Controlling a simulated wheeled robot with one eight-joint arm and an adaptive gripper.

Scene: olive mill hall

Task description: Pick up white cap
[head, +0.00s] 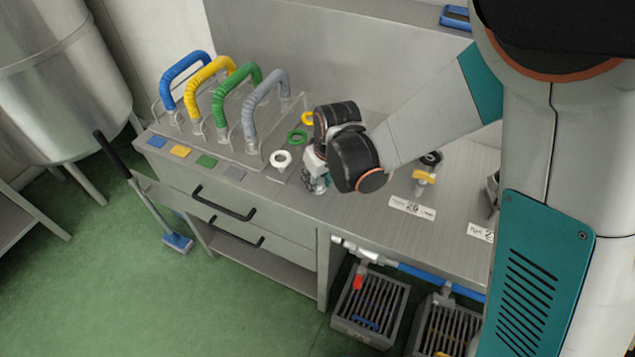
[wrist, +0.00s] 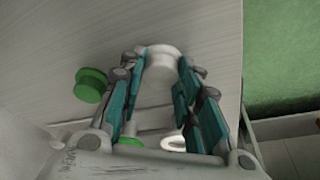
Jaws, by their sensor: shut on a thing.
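The white cap (wrist: 163,63) is between my fingertips in the wrist view, with its round white top facing the camera. My gripper (wrist: 160,88) is shut on it, with the teal finger pads on both sides. In the head view my gripper (head: 317,184) points down at the metal counter near its front edge, and the cap is hidden there. I cannot tell whether the cap touches the counter. A white ring (head: 281,159) lies to the left of my gripper; a white ring also shows low in the wrist view (wrist: 174,143).
A green cap (wrist: 91,85) stands left of my fingers. Green (head: 297,137) and yellow (head: 307,118) rings lie behind the white ring. Coloured hose handles (head: 225,95) rise at the left. A yellow valve (head: 425,177) is to the right. Grated drain boxes (head: 370,306) sit below.

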